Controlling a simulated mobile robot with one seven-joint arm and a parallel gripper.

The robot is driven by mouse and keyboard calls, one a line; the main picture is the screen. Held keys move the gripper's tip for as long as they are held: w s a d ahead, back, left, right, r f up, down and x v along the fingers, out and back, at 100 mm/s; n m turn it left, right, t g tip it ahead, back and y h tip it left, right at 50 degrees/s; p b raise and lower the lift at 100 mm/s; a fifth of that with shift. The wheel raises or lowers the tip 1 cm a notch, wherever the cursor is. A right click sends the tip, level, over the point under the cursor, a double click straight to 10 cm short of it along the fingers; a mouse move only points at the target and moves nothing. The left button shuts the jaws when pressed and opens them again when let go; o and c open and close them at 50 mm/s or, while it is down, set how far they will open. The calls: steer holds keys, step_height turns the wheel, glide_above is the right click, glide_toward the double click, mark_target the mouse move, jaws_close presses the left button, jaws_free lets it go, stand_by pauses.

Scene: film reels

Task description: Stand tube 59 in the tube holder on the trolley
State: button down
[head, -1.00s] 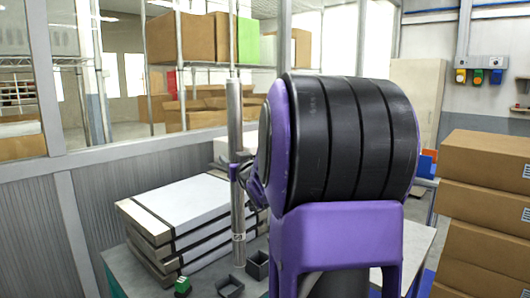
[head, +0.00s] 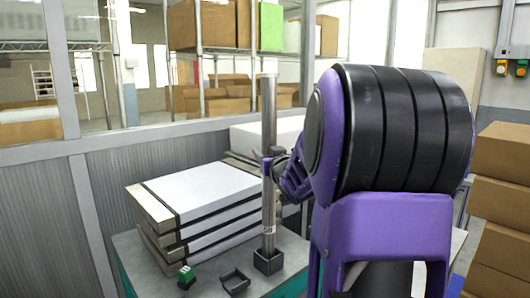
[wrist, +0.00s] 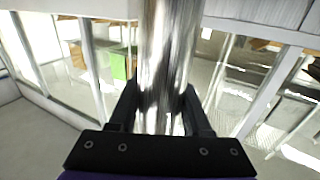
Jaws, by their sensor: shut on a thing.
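Tube 59 (head: 268,205) is a long shiny metal tube, upright, with a small label near its lower end. My gripper (head: 268,160) is shut around it at about mid-height. In the wrist view the tube (wrist: 165,60) runs between the two fingers of my gripper (wrist: 160,100). A dark square tube holder (head: 268,264) stands on the grey trolley top (head: 295,252). The tube's lower end meets the holder's mouth in the head view. How deep it sits inside is hidden by the holder's wall.
A dark open bracket (head: 235,282) and a small green object (head: 186,274) stand left of the holder. A stack of flat white-topped cases (head: 205,190) lies behind them. Cardboard boxes (head: 500,205) are piled at the right. A glazed partition stands behind.

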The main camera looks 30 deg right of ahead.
steer(key=shift+f+b, duration=0.5)
steer(key=shift+f, duration=0.4)
steer(key=shift+f+b, duration=0.7)
stand_by(1.0)
steer(key=c, duration=0.7)
jaws_free()
steer(key=shift+r, duration=0.1)
steer(key=shift+o, duration=0.4)
steer(key=shift+f, duration=0.2)
steer(key=shift+s, duration=0.1)
steer(key=p+v, duration=0.1)
steer(key=v, duration=1)
steer(key=shift+r, duration=0.1)
